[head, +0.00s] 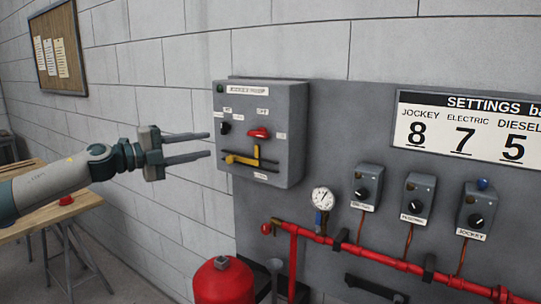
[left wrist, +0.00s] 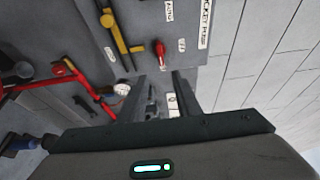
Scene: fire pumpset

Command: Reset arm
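My left arm comes in from the left of the head view. Its gripper (head: 211,144) is open and empty, with two parallel fingers pointing right at the grey control box (head: 292,120). The fingertips are close to the box's left side; I cannot tell the exact gap. The box carries a red knob (head: 258,133) and a yellow lever (head: 243,160). In the left wrist view the open fingers (left wrist: 162,88) stand apart with nothing between them, and the red knob (left wrist: 160,52) and yellow lever (left wrist: 116,25) lie beyond them. My right gripper is in neither view.
Right of the box are a pressure gauge (head: 322,198), several small switch boxes (head: 367,186), a red pipe (head: 390,262) and a settings sign (head: 470,128). A red tank (head: 224,283) stands below. A wooden table (head: 88,201) is at left, under my arm.

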